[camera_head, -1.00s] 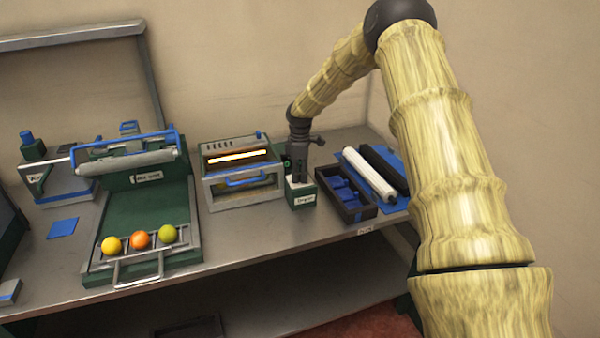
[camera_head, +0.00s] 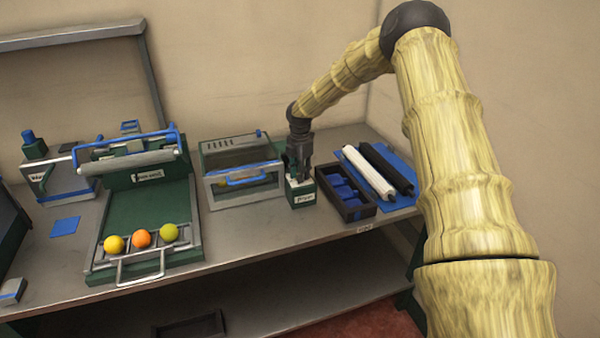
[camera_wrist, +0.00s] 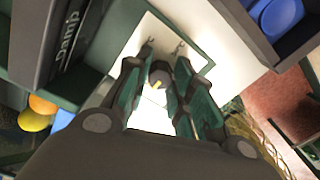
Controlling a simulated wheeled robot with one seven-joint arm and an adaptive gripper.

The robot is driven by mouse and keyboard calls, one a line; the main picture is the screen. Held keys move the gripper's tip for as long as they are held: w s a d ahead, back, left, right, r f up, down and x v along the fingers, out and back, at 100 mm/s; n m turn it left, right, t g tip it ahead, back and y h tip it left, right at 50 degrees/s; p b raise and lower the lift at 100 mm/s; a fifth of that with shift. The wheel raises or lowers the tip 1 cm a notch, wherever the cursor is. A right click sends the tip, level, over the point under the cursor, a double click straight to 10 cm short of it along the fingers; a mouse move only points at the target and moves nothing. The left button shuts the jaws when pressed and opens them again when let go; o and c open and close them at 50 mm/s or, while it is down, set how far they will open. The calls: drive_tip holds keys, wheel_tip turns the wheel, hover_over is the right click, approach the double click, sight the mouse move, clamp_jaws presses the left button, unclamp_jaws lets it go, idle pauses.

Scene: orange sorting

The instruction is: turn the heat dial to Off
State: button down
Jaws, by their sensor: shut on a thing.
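My gripper (camera_head: 298,174) points down over the small green control box (camera_head: 303,199) with a white top, right of the heater box. In the wrist view my gripper (camera_wrist: 157,92) is shut on the round grey heat dial (camera_wrist: 159,74), one finger on each side. A short yellow mark shows on the dial. The white top (camera_wrist: 148,35) of the box bears small dark markings, too small to read.
A dark tray with blue compartments (camera_head: 345,213) stands close on the right, beside a white roller (camera_head: 368,173) and a black one. On the left, a green sorting ramp (camera_head: 150,208) holds yellow, orange and green balls. A wall is behind.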

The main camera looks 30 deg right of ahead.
drive_tip(key=shift+d+n, duration=0.1)
drive_tip(key=shift+n, duration=0.2)
drive_tip(key=c, duration=1.2)
unclamp_jaws()
wheel_tip(320, 180, up, 12)
drive_tip(key=shift+f, duration=0.1)
